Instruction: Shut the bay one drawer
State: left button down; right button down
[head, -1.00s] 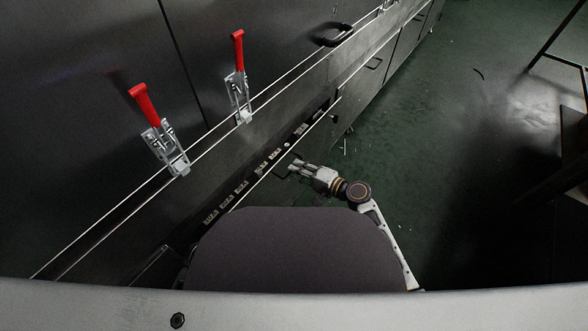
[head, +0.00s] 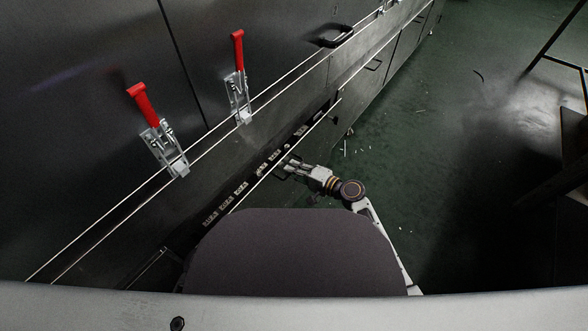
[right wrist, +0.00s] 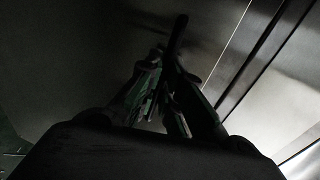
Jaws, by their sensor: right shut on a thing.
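The drawer (head: 266,174) at the lower part of the dark cabinet front stands open. Its long pale upper edge and a row of small light parts inside show in the head view. My right gripper (head: 286,167) is at the outer side of this drawer's front, at its handle. In the right wrist view the fingers (right wrist: 166,75) are closed around a dark bar, the handle (right wrist: 178,35). The fingers and shade hide most of the handle. My left gripper is not in view.
Two red-handled toggle clamps (head: 160,140) (head: 238,75) stand on the cabinet wall above the drawer. A black handle (head: 334,37) is farther along. The green floor (head: 420,150) to the right is mostly clear, with small pale scraps. A dark frame stands at the far right.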

aim_at(286, 164)
jog(key=shift+a, duration=0.1)
jog(key=x, duration=0.3)
jog(key=shift+w+a+r+b, duration=0.25)
jog(key=shift+w+a+b, duration=0.05)
jog(key=shift+w, duration=0.05)
jog(key=shift+r, duration=0.1)
jog(key=c, duration=1.9)
grip_release()
jog(key=shift+a, duration=0.15)
jog(key=shift+o, duration=0.2)
